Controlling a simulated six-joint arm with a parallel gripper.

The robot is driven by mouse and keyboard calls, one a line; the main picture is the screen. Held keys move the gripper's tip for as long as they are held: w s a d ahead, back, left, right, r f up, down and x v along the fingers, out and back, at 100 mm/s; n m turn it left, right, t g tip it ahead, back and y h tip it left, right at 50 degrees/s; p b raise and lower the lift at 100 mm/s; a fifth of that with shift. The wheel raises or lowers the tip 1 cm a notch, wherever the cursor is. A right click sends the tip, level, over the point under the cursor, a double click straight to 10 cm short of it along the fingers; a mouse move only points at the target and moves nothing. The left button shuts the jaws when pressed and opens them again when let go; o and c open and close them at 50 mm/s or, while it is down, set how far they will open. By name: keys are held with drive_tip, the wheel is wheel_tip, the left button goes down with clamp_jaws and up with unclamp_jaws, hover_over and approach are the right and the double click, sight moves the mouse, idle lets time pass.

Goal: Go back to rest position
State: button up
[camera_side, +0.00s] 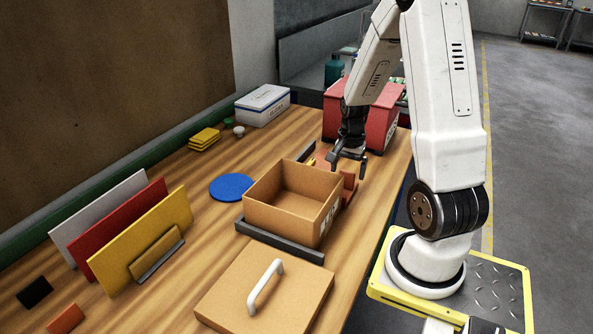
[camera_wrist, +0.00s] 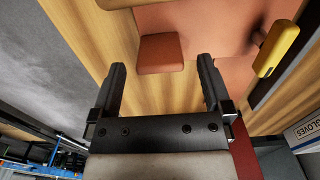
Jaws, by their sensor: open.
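My gripper (camera_side: 349,162) hangs above the table, just behind the open cardboard box in the side view. In the wrist view my gripper (camera_wrist: 163,80) shows two black fingers spread apart with nothing between them. The open, empty cardboard box (camera_side: 265,218) stands on the wooden table (camera_side: 165,262). A flat box lid with a white handle (camera_side: 305,290) lies in front of it. A reddish-brown block (camera_wrist: 160,54) lies beyond the fingertips in the wrist view, apart from them.
A red bin (camera_side: 379,125) stands close behind my gripper. A white carton (camera_side: 262,104), yellow pieces (camera_side: 204,139) and a blue disc (camera_side: 231,187) are on the table. Upright panels (camera_side: 145,242) stand at the left. A yellow object (camera_wrist: 277,50) shows at the right of the wrist view.

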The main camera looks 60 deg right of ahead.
sight(346, 188)
wheel_tip(346, 188, down, 4)
drive_tip(key=shift+r, duration=0.15)
drive_tip(key=shift+d+r, duration=0.2)
drive_tip(key=shift+d, duration=0.55)
drive_tip(key=shift+d+r, duration=0.15)
drive_tip(key=shift+d, duration=0.65)
drive_tip(key=shift+d+r, duration=0.2)
drive_tip(key=shift+d, duration=0.55)
wheel_tip(346, 188, up, 7)
drive_tip(key=shift+f, duration=0.15)
drive_tip(key=shift+f, duration=0.15)
idle(1.1)
drive_tip(key=shift+f, duration=3.5)
drive_tip(key=shift+a+f, duration=0.3)
drive_tip(key=shift+a, duration=0.6)
